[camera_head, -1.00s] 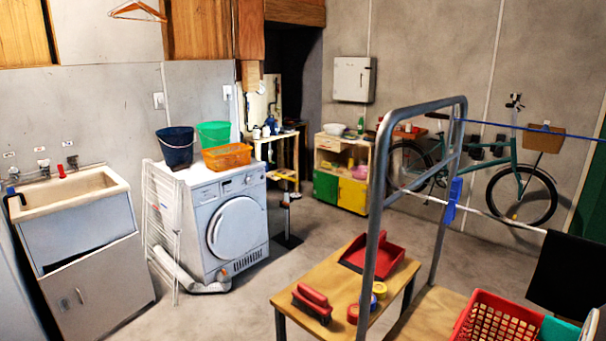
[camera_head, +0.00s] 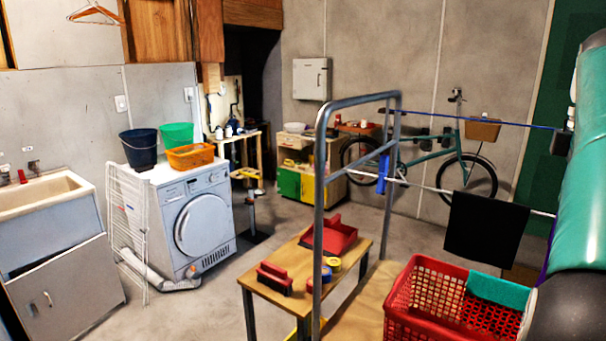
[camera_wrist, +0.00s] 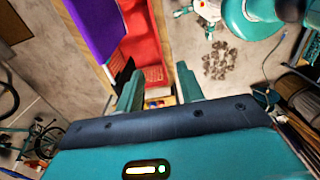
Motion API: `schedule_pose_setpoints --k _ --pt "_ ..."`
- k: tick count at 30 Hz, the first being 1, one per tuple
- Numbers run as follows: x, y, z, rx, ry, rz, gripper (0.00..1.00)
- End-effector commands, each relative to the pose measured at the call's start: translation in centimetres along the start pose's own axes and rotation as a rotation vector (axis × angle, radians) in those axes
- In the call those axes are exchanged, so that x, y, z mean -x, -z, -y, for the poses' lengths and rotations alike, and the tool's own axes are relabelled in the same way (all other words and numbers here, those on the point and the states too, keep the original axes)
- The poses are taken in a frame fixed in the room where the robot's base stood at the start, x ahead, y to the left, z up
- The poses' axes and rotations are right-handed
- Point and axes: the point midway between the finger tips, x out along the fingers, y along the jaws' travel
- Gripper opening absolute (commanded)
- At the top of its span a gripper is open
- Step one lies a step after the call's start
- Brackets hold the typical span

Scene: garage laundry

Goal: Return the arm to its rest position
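My teal arm (camera_head: 585,170) fills the right edge of the head view, raised beside the clothes rack. My gripper (camera_wrist: 158,82) is not visible in the head view. In the wrist view its two teal fingers stand apart with nothing held between them. Beyond the fingers is a red surface, seemingly the laundry basket (camera_wrist: 146,42). A purple cloth-like thing (camera_wrist: 93,28) is left of it.
A red basket (camera_head: 425,275) with a teal cloth (camera_head: 500,290) is near my arm. A low wooden table (camera_head: 285,262) stands left. Open floor lies beyond.

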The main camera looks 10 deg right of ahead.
Motion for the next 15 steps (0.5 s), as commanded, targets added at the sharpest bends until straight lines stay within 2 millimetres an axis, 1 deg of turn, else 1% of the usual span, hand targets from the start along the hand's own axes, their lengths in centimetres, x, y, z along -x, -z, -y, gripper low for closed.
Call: schedule_pose_setpoints --k 3,6,11,15 --pt "-0.1 0.2 -0.1 0.001 0.002 0.000 0.38" --pt "-0.6 2.1 0.6 -0.030 -0.021 -0.012 0.38" --pt "-1.6 4.7 1.6 -0.087 -0.054 -0.030 0.38" --pt "-2.8 7.3 3.2 -0.144 -0.085 -0.054 0.38"
